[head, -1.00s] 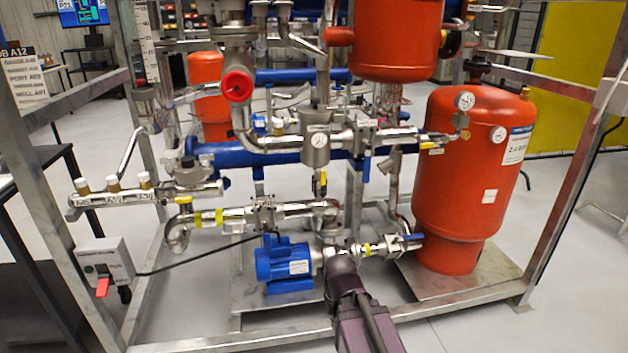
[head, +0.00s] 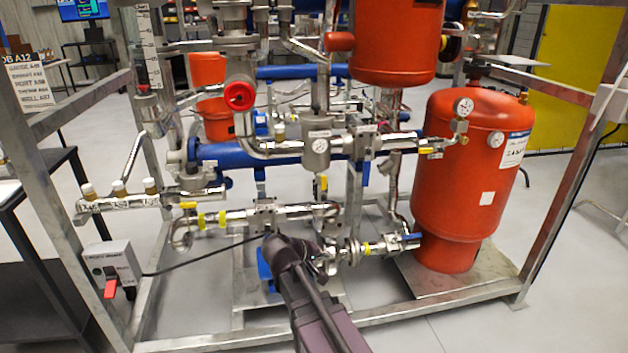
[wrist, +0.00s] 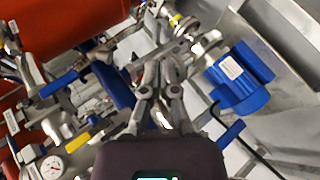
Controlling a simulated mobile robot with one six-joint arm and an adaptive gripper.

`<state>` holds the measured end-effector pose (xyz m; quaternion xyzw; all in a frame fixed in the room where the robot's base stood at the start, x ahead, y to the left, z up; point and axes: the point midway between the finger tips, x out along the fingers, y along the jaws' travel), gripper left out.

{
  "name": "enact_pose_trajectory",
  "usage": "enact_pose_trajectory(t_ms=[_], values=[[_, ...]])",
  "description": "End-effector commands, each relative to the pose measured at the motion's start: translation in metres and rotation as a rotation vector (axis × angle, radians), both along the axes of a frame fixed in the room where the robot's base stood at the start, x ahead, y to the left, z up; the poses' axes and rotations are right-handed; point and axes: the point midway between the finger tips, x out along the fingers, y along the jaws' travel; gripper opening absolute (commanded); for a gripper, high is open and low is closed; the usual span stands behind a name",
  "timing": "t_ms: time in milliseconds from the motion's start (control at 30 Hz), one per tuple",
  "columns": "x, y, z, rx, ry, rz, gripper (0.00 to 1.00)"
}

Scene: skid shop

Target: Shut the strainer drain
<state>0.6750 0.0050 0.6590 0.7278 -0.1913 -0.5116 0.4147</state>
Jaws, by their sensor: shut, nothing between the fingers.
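The strainer (head: 316,150) is a silver pot on the pipework in the middle of the skid, with a small label near its top. Below it, a small yellow handle (head: 322,184) stands upright along the short vertical drain pipe. My arm reaches in from the bottom of the head view, and its dark wrist is lower and left of that handle. The fingers are mostly hidden there. In the wrist view my gripper (wrist: 166,62) is shut and empty, pointing into the pipework. A yellow handle (wrist: 77,138) shows left of it; I cannot tell which valve it belongs to.
The blue pump (wrist: 240,78) is right of my gripper in the wrist view. A red tank (head: 465,170) stands on the right. The steel frame's lower bar (head: 420,308) crosses the front. A switch box with a red handle (head: 111,288) is at left.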

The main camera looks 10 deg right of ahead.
Motion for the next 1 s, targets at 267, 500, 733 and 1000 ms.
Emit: enact_pose_trajectory(t_ms=[267,500,733,1000], values=[[0.051,0.053,0.082,-0.334,-0.142,0.174,0.00],[0.072,0.096,0.130,-0.534,-0.230,0.279,0.00],[0.077,0.110,0.143,-0.596,-0.256,0.309,0.00],[0.076,0.109,0.143,-0.596,-0.256,0.309,0.00]])
